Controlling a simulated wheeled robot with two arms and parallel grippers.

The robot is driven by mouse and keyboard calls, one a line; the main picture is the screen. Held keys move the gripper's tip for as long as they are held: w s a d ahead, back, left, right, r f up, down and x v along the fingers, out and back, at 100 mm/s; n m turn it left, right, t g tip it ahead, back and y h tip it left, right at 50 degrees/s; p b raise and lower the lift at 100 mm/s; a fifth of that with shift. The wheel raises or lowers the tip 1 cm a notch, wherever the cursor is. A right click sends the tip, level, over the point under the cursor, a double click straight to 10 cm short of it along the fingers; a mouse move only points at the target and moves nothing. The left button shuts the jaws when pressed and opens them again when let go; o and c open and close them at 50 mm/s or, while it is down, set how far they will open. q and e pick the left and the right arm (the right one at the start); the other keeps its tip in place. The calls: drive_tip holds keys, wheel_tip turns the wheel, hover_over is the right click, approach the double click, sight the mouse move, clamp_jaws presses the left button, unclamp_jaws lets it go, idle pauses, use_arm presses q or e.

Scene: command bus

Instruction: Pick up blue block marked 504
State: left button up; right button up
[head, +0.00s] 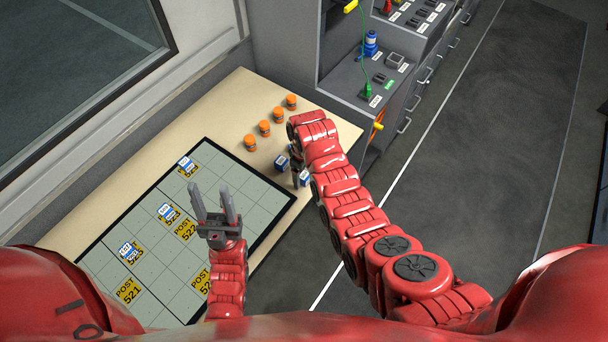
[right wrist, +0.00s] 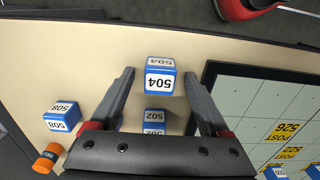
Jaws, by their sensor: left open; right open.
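The blue block marked 504 (right wrist: 160,78) has white faces with blue edges. In the right wrist view it sits on the tan tabletop, centred between the fingertips of my right gripper (right wrist: 160,73), with gaps on both sides. I cannot tell how far below the tips it is. In the head view my right gripper (head: 295,168) is over the table's right part, beside small blue-white blocks whose numbers I cannot read. It is open and empty. My left gripper (head: 212,198) is open and empty above the gridded board.
A block marked 502 (right wrist: 154,116) lies near the right gripper's palm, and a block marked 508 (right wrist: 62,116) lies outside its left finger. Several orange cylinders (head: 265,128) stand at the table's back. The gridded board (head: 232,170) carries more blocks. A grey console (head: 360,80) stands behind.

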drive_tip(key=shift+f, duration=0.25)
clamp_jaws()
idle(0.5)
